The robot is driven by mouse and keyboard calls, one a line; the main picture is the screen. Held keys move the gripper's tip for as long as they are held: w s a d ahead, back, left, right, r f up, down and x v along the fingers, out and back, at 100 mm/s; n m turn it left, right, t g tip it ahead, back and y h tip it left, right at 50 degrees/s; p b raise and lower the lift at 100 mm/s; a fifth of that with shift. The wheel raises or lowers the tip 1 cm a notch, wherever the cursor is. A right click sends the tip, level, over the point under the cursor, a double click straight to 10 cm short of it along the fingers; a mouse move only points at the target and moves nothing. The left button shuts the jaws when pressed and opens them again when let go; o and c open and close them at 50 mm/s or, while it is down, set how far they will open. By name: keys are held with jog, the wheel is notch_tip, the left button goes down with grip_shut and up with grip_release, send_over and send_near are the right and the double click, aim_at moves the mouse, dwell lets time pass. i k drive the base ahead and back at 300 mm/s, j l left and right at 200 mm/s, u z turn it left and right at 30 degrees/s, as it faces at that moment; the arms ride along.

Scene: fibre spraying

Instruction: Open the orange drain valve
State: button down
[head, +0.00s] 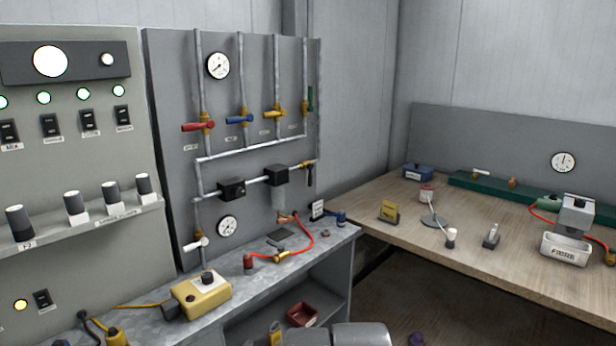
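A small orange-brown lever (287,217) sits low on the pipe panel, under the right dark block and its pale, translucent bowl (278,200). It is the closest match to the orange drain valve. It is too small to tell whether it is open or closed. A red hose (308,238) starts close to it and runs down onto the grey bench. My gripper's fingers do not show; only rounded grey shapes, likely mine, appear at the bottom edge.
Red (197,127), blue (239,119), yellow (273,113) and green (310,98) valve handles line the panel above. A white-handled valve (196,243) is lower left. A yellow box (201,296) and a brass hose fitting (281,257) occupy the grey bench (250,287). A wooden table (470,232) stands right.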

aim_at(290, 219)
jog(key=k, duration=0.1)
jog(key=i+j, duration=0.2)
jog(key=i, duration=0.3)
jog(key=i+j, duration=0.2)
jog(key=i, duration=0.3)
